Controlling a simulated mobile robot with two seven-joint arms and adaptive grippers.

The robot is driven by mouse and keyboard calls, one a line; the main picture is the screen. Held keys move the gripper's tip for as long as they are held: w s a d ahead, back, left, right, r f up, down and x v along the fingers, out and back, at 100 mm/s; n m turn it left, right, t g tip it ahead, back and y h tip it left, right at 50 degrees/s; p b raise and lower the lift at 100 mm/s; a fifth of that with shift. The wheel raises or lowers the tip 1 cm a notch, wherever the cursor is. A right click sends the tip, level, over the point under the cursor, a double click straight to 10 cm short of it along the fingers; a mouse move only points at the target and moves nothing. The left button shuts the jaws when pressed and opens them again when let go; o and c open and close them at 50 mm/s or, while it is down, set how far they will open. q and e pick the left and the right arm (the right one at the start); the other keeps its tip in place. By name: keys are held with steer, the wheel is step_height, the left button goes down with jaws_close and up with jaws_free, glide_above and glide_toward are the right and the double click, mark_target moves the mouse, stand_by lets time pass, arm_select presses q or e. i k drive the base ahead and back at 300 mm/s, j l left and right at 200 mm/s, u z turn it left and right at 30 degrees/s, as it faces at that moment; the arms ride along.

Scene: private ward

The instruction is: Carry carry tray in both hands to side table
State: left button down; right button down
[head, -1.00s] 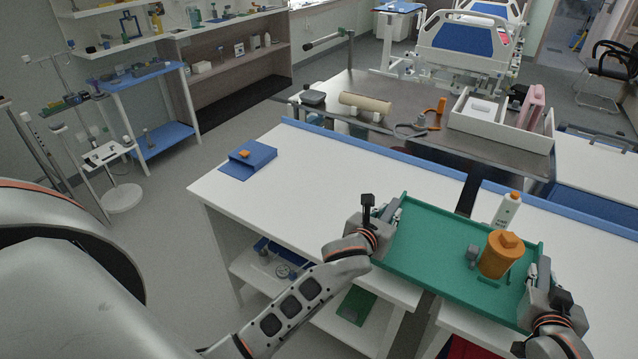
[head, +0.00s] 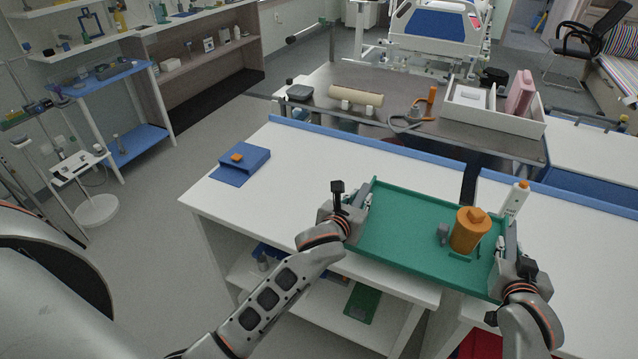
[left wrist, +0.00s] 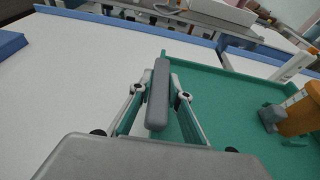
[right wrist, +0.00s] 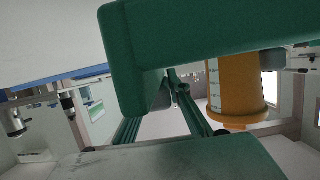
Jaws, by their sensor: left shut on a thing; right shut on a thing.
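The green carry tray (head: 400,235) is held between my two grippers, above the front edge of the white tables. An orange lidded container (head: 468,232) and a small grey block (head: 443,233) stand on its right part. My left gripper (head: 352,205) is shut on the tray's left side; the left wrist view shows its fingers around a grey handle bar (left wrist: 158,95). My right gripper (head: 508,262) is shut on the tray's right side. The right wrist view shows the green tray edge (right wrist: 125,60) close up. Which table is the side table I cannot tell.
A white table (head: 310,165) with a blue box (head: 243,160) is at the left, mostly bare. A white bottle (head: 516,199) stands just behind the tray on the right table (head: 570,240). A metal table (head: 400,140) with several items is behind.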

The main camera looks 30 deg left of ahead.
mark_target(320, 197)
steer(key=j, duration=0.55)
steer(key=i+j, duration=0.15)
steer(key=j, duration=0.9)
steer(key=i, duration=0.05)
